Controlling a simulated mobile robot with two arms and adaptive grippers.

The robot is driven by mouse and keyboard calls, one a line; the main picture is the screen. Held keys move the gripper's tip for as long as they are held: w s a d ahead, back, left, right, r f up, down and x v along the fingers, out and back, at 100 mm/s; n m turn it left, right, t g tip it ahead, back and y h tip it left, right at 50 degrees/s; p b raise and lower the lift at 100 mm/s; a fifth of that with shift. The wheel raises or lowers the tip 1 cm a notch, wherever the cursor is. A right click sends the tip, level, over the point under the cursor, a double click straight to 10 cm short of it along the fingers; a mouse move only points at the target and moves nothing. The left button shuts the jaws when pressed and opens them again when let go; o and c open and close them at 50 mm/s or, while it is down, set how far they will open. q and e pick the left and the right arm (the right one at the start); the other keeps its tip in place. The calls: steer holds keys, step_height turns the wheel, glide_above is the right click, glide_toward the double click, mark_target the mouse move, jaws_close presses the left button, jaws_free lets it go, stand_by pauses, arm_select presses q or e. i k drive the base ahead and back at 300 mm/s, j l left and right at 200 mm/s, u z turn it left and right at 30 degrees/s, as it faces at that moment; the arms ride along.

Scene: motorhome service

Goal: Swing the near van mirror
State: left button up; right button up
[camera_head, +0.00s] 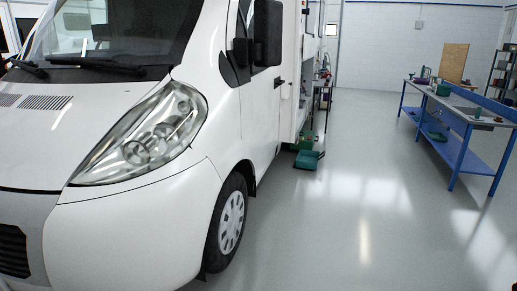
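The near van mirror (267,33) is a tall black housing on the side of the white van (120,225), at the upper middle of the head view. It stands out from the front door beside the window, on a dark mount. No gripper and no arm shows in the head view, so nothing is seen touching the mirror.
The van's front wheel (231,220) and headlight (150,137) are close at left. A green case (308,160) lies on the floor beside the van. A blue workbench (461,117) with items stands at right. The grey floor between (350,230) is clear.

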mark_target(266, 50)
steer(key=i+l+z, duration=0.4)
steer(key=i, duration=0.55)
steer(key=i+z, duration=0.35)
steer(key=i, duration=0.55)
steer(key=i+u, duration=0.2)
steer(key=i, duration=0.3)
steer(key=i+l+u, duration=0.15)
steer(key=i, duration=0.3)
steer(key=i+l+u, duration=0.2)
steer(key=i, duration=0.25)
steer(key=i+l+u, duration=0.2)
steer(key=i+l, duration=0.15)
steer(key=i+l+u, duration=0.2)
steer(key=u, duration=0.15)
steer(key=i+l+u, duration=0.75)
steer(key=l+u, duration=0.25)
steer(key=i+l+u, duration=0.1)
steer(key=l+u, duration=0.55)
steer(key=l, duration=0.2)
steer(key=i+l+u, duration=0.3)
steer(key=l, duration=0.3)
steer(key=i, duration=0.1)
